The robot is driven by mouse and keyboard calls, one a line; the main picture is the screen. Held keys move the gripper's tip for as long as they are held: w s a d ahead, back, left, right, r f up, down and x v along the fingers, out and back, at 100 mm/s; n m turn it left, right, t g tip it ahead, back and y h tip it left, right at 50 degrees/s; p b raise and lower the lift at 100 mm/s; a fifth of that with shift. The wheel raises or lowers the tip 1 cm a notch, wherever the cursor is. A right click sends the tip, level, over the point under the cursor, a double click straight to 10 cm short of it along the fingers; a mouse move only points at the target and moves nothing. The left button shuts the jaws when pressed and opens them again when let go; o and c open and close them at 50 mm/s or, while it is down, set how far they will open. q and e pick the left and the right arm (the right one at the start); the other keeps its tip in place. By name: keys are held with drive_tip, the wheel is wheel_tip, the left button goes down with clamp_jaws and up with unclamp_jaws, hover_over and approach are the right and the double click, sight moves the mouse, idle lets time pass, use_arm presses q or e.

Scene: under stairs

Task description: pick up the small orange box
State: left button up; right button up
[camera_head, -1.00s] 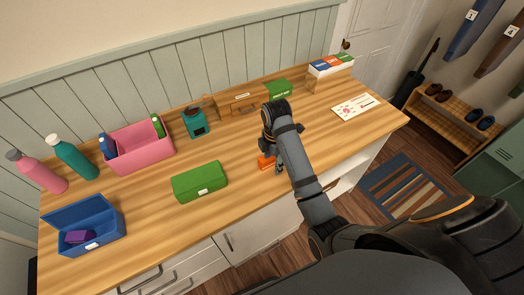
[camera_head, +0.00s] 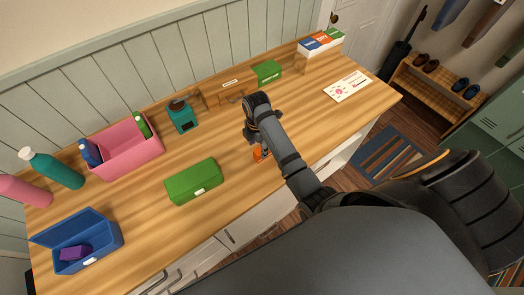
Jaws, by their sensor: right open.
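The small orange box (camera_head: 258,155) is on the wooden counter, right of the green box, near the front edge. My right arm covers most of it, so only a small orange part shows. My right gripper (camera_head: 265,151) points down at the box, beneath the bent wrist. Its fingers are mostly hidden behind my own arm; it is open, and I cannot tell whether the fingers touch the box. My left gripper is not in view.
A closed green box (camera_head: 193,181) lies left of the orange box. An open blue box (camera_head: 104,238) holds a purple block (camera_head: 75,253). A pink bin (camera_head: 126,157), a teal device (camera_head: 182,116) and bottles stand farther back. The counter right of my arm is mostly clear.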

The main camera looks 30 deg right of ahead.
sight(259, 151)
drive_tip(key=f, duration=0.1)
drive_tip(key=f+p, duration=0.1)
drive_tip(key=shift+s+f, duration=0.25)
drive_tip(key=shift+f, duration=0.65)
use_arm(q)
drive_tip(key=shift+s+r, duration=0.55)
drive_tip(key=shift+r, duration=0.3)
use_arm(e)
clamp_jaws()
